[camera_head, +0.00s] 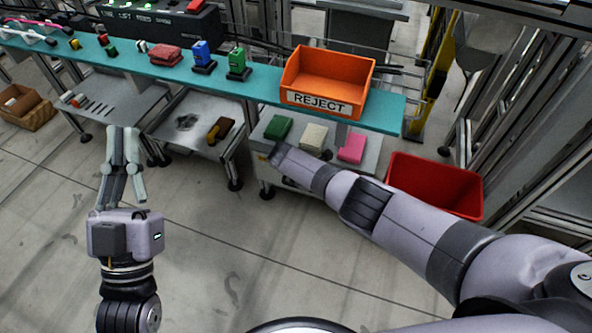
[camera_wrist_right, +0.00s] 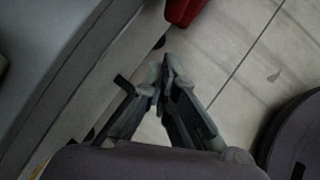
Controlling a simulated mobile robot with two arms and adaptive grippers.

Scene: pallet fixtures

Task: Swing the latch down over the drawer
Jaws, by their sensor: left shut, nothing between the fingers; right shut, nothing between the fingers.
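My left gripper (camera_head: 122,132) is shut and empty, held over the floor at the left. My right arm reaches to the third cart (camera_head: 372,163), and its gripper is hidden in the head view. In the right wrist view my right gripper (camera_wrist_right: 163,68) is shut and empty, its fingertips together. It is beside a grey box-like side (camera_wrist_right: 75,85), apparently the cart. A short dark bar (camera_wrist_right: 124,84) shows between that side and the fingers; I cannot tell whether it is the latch. I cannot make out the drawer clearly; my right arm covers part of the cart's front.
A teal conveyor (camera_head: 150,65) runs behind the carts with an orange REJECT bin (camera_head: 325,80). Green (camera_head: 278,128), white (camera_head: 314,137) and pink (camera_head: 352,148) blocks lie on the third cart. A red bin (camera_head: 435,185) stands right of it. The floor (camera_head: 225,265) between my arms is clear.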

